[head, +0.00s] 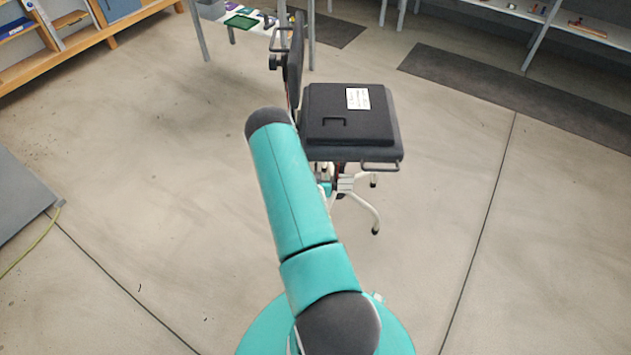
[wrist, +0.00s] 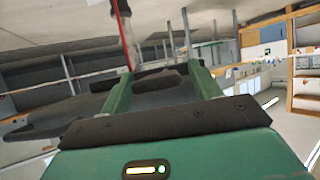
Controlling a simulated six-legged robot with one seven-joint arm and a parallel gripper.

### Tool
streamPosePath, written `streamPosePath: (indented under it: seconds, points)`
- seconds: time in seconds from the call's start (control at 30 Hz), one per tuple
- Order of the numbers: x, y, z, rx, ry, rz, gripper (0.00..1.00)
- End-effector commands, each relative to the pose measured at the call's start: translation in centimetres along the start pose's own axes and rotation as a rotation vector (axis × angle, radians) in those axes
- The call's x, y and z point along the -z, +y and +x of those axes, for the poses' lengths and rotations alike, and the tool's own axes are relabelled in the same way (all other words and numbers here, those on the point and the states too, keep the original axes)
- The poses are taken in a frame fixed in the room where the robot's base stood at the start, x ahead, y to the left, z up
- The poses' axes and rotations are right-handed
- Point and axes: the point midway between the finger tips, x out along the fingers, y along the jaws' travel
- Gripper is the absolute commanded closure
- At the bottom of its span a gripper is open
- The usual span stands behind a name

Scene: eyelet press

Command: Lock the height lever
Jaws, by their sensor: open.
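The chair (head: 392,140) stands ahead with a dark seat, an upright back at its left and a pale legged base. A red-and-white post (wrist: 128,40) shows past my left finger in the wrist view, which looks upside down. My gripper (wrist: 158,70) is open, with its two green fingers apart. A dark shape (wrist: 155,77) lies across the gap between the fingertips; I cannot tell whether it is the height lever or whether it is touched. In the head view my arm covers part of the chair's underside, and no lever can be made out there.
Shelves (head: 590,32) stand at the back right, a wooden rack (head: 85,40) at the back left and a grey platform (head: 20,200) at the left. The floor around the chair is clear.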

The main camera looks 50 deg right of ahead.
Motion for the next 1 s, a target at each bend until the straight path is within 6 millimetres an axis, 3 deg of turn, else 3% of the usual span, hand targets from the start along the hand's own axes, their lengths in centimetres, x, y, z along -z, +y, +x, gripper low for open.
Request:
streamPosePath:
  seconds: [0.17,0.7,1.0]
  points:
    - [0.0,-0.1,-1.5,0.001,-0.001,0.000,0.37]
    - [0.1,-0.1,-12.3,0.001,0.000,0.000,0.37]
    - [0.1,0.0,-13.8,0.000,0.001,0.001,0.37]
